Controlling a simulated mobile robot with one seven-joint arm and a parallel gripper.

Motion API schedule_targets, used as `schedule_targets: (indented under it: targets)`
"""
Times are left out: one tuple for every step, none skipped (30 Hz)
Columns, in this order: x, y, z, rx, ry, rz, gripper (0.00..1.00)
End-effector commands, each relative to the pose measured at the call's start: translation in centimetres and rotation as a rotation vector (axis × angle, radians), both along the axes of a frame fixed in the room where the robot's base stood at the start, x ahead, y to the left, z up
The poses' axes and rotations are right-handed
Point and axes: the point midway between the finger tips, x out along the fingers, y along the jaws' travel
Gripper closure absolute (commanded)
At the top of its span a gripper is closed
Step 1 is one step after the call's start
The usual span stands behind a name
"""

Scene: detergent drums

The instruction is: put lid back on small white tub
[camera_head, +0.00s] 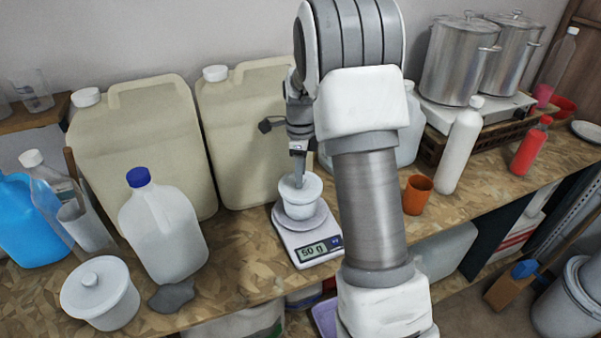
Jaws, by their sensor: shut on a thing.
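A small white tub (299,207) stands on the round plate of a digital scale (306,232). The scale display appears to read 50 g. A white lid (312,187) sits at the top of the tub; whether it is fully seated I cannot tell. My gripper (298,178) points down from above and is shut on the lid, seemingly at its knob. The fingertips are small in view, and my arm stands just right of the tub, hiding what is behind it.
A larger lidded white tub (101,297) and a blue-capped jug (163,228) stand to the left. Two big beige canisters (143,140) stand behind. An orange cup (416,195) and white bottle (460,146) are right of my arm. The counter's front edge is close to the scale.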

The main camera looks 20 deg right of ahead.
Motion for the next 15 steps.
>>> schedule_targets:
  targets:
    - [-0.01,-0.01,0.0,0.0,0.0,0.0,1.0]
    - [-0.01,-0.01,0.0,0.0,0.0,0.0,1.0]
    - [-0.01,-0.01,0.0,0.0,0.0,0.0,1.0]
    - [0.0,-0.01,0.0,0.0,0.0,0.0,1.0]
    - [0.0,-0.01,0.0,0.0,0.0,0.0,0.61]
    - [-0.01,-0.01,0.01,0.0,0.0,0.0,0.54]
    - [-0.01,-0.01,0.01,0.0,0.0,0.0,0.48]
    - [-0.01,-0.01,0.01,0.0,0.0,0.0,0.43]
    - [-0.01,-0.01,0.01,0.0,0.0,0.0,0.36]
    - [0.0,0.0,0.01,0.0,0.0,0.0,0.31]
    - [0.0,-0.01,0.01,0.0,0.0,0.0,0.31]
    - [0.0,-0.01,0.01,0.0,0.0,0.0,0.31]
    - [0.01,-0.01,0.01,0.0,0.0,0.0,0.31]
    - [0.01,-0.01,0.01,0.0,0.0,0.0,0.31]
    - [0.01,-0.01,0.01,0.0,0.0,0.0,0.31]
